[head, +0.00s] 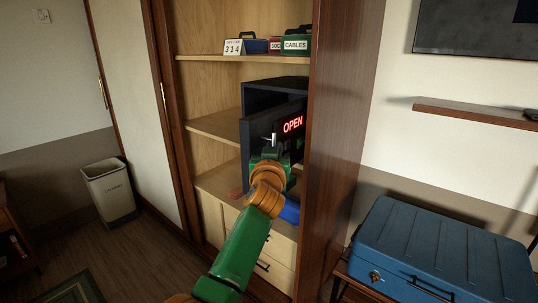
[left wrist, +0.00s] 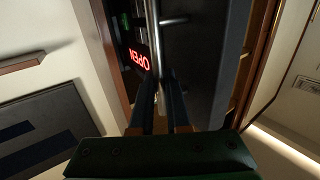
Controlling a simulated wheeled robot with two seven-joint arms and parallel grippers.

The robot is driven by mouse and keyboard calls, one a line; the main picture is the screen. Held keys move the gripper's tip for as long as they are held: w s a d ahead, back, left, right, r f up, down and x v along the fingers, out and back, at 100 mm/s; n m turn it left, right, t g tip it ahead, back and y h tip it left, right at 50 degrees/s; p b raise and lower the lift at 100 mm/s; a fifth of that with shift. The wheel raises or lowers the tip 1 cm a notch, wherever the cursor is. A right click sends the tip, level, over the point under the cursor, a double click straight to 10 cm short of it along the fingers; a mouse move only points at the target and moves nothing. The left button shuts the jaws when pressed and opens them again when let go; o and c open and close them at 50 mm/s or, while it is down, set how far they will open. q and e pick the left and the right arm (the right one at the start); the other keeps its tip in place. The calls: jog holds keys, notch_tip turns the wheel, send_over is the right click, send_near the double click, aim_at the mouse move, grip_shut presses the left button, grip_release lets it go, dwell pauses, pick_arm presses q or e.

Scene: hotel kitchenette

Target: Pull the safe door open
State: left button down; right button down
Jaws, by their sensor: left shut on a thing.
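The dark safe (head: 276,84) stands on a shelf inside the wooden wardrobe. Its door (head: 256,125) carries a red lit "OPEN" display and stands ajar, its left edge out from the safe body. My left gripper (head: 270,154) is at the door's front, shut on the metal door handle (head: 274,139). In the left wrist view the handle (left wrist: 172,20) runs between the fingers, and the door (left wrist: 205,65) fills the middle with the display upside down. The inside of the safe is mostly hidden. My right gripper is not in view.
The wardrobe's right side panel (head: 342,130) stands close beside the safe. Labelled boxes (head: 296,44) and a "314" card (head: 233,47) are on the shelf above. A blue case (head: 440,250) lies at the right. A bin (head: 109,193) stands at the left; the floor between is clear.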

pick_arm(q)
jog(key=c, duration=0.9)
grip_release()
jog(key=shift+a, duration=0.1)
jog(key=s+b, duration=0.1)
jog(key=s, duration=0.6)
jog(key=shift+a+b, duration=0.15)
jog(key=shift+b, duration=0.25)
